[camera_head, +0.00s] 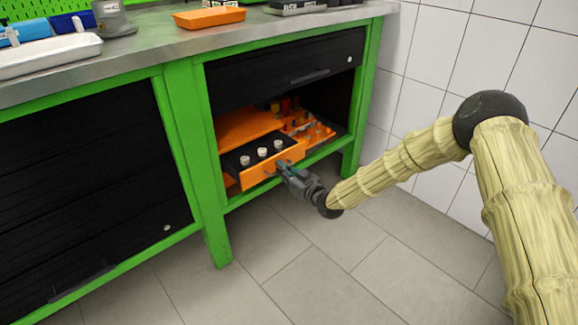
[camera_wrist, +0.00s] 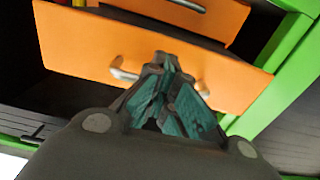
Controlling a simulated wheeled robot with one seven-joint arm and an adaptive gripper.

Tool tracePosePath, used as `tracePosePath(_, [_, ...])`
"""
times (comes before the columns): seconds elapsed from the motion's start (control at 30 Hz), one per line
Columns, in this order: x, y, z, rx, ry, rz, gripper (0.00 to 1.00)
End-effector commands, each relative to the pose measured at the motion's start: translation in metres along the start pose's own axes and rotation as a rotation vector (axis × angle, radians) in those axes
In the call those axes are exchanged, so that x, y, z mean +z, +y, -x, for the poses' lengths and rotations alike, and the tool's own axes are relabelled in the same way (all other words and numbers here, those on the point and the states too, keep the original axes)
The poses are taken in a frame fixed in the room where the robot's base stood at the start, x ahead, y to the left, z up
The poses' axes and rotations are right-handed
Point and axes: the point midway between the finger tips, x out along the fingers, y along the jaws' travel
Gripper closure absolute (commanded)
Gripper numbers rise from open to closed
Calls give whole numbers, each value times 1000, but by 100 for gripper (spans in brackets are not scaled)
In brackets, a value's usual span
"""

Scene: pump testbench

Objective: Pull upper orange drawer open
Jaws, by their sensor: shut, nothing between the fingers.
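The upper orange drawer (camera_head: 278,165) stands pulled out of the orange cabinet (camera_head: 240,128) in the open bench compartment. White-topped round parts sit in its dark insert. My gripper (camera_head: 281,168) is at the drawer front, its fingers shut with nothing between them. In the wrist view, the fingertips (camera_wrist: 162,62) cover the middle of the metal handle (camera_wrist: 121,73) on the drawer's orange front (camera_wrist: 80,45). Both handle ends show beside the fingers. Whether the fingers touch the handle is hidden. Another orange front with a handle (camera_wrist: 188,5) shows at the wrist view's top edge.
An orange tray with small coloured parts (camera_head: 318,137) lies right of the cabinet. The black shutter (camera_head: 285,70) hangs above the opening. Green bench legs (camera_head: 362,100) flank the compartment. The tiled floor (camera_head: 300,260) in front is clear.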

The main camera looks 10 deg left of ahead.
Motion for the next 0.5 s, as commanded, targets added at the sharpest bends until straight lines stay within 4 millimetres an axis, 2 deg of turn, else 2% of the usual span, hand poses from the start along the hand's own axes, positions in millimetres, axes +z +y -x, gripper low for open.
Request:
tracePosePath(0.17, [2,-2,0,-3,-3,-1,100])
tracePosePath(0.3, [2,-2,0,-3,-3,-2,74])
tracePosePath(0.5, [2,-1,1,-1,-3,-2,41])
